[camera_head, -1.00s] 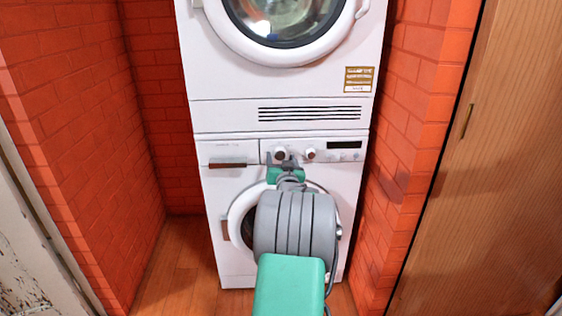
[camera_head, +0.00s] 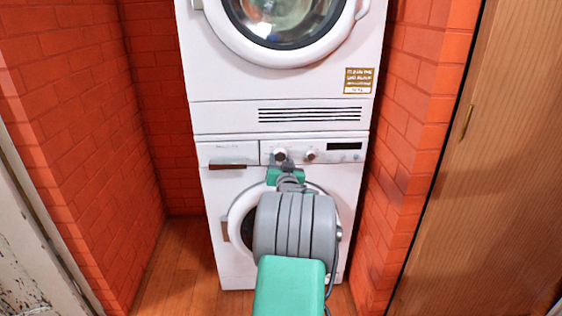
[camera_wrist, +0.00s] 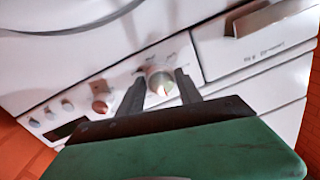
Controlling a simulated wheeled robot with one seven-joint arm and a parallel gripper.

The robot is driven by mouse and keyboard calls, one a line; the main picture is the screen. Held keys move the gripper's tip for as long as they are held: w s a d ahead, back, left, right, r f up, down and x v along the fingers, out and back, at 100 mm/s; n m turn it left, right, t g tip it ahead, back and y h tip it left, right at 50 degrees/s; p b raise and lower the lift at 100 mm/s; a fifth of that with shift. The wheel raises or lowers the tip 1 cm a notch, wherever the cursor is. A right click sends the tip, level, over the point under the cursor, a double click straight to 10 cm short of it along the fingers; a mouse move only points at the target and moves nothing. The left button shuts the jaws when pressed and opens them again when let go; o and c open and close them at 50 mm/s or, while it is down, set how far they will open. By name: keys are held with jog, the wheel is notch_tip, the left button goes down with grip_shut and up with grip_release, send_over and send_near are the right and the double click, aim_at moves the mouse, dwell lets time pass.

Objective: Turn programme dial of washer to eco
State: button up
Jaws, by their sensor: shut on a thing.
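The washer (camera_head: 212,225) is the lower white machine of a stack. Its control panel (camera_head: 330,156) carries two round knobs. The programme dial (camera_head: 280,154), the knob nearest the drawer, shows partly behind my gripper (camera_head: 285,163). In the wrist view, the dial (camera_wrist: 161,80) is pale with a small reddish mark on its face. The two dark fingers of my gripper (camera_wrist: 160,88) stand on either side of it, shut on it. The panel's printing is too small to read, so I cannot tell which setting the dial points to.
The second knob (camera_head: 311,155) sits close to the right of the dial. A drawer (camera_head: 228,155) with a brown handle is to its left. A dryer (camera_head: 215,80) stands on top. Red brick walls (camera_head: 90,140) close in both sides.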

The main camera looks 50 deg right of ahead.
jog(key=shift+m, duration=0.3)
jog(key=m+b, duration=0.1)
jog(key=m, duration=0.2)
jog(key=shift+w+a+f+m, duration=0.1)
jog(key=shift+m, duration=0.2)
jog(key=m, duration=0.4)
jog(key=shift+m+h, duration=0.3)
jog(key=m, duration=0.4)
jog(key=shift+w+a+r+m, duration=0.1)
jog(key=shift+r+m, duration=0.1)
jog(key=shift+m, duration=0.2)
jog(key=shift+m+h+p, duration=0.3)
jog(key=shift+m+p, duration=0.05)
jog(key=shift+m, duration=2.05)
jog(key=o, duration=1.4)
jog(key=shift+c, duration=0.2)
